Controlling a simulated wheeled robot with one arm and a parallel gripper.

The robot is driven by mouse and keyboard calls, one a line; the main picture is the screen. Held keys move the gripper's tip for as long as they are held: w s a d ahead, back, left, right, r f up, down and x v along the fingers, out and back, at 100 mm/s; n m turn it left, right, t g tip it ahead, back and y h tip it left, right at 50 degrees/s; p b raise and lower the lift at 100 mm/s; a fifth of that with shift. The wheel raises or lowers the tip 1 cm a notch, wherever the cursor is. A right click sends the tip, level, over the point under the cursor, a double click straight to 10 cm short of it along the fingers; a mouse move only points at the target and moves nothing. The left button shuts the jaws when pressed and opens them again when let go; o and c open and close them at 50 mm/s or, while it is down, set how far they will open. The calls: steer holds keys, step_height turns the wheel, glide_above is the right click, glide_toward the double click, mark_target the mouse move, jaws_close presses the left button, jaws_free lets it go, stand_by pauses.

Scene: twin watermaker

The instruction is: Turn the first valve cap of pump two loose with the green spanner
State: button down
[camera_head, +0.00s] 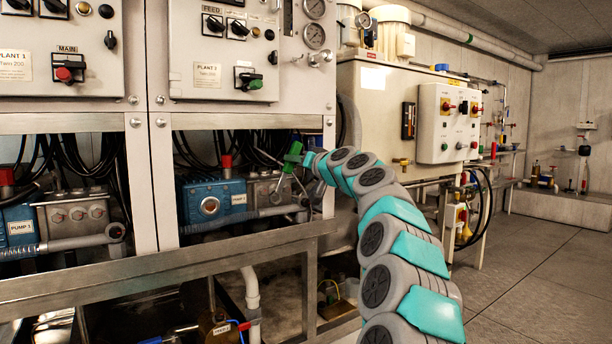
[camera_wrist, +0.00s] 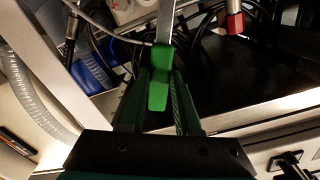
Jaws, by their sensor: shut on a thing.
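The green spanner (camera_head: 291,156) is in my gripper (camera_head: 306,160), in front of the right end of the pump bay. In the wrist view the fingers (camera_wrist: 160,100) are shut on its green handle (camera_wrist: 159,76), and its metal shank (camera_wrist: 166,22) runs out of the top of the picture. The right-hand pump, taken as pump two, has a blue body (camera_head: 211,202) and a grey head block (camera_head: 262,188). The spanner's tip is near this block, but I cannot tell whether it touches a valve cap. The single caps are too small and dark to tell apart.
Black hoses (camera_head: 262,146) hang above the pump. The steel frame's lower rail (camera_head: 250,236) and right post (camera_head: 328,180) border the bay. Pump 1 (camera_head: 62,222) stands in the left bay. A ribbed grey hose (camera_wrist: 38,100) shows at left in the wrist view. The floor at right is clear.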

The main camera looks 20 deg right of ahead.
steer(key=p+x, duration=0.3)
steer(key=x, duration=0.1)
steer(key=shift+a+r, duration=0.2)
steer(key=shift+r, duration=0.05)
stand_by(0.3)
steer(key=shift+w+f+b, duration=0.1)
steer(key=shift+b, duration=0.2)
steer(key=shift+b, duration=0.3)
stand_by(1.0)
steer(key=shift+p+x, duration=0.9)
steer(key=shift+x, duration=0.3)
steer(key=shift+a+b, duration=0.15)
steer(key=shift+b, duration=0.15)
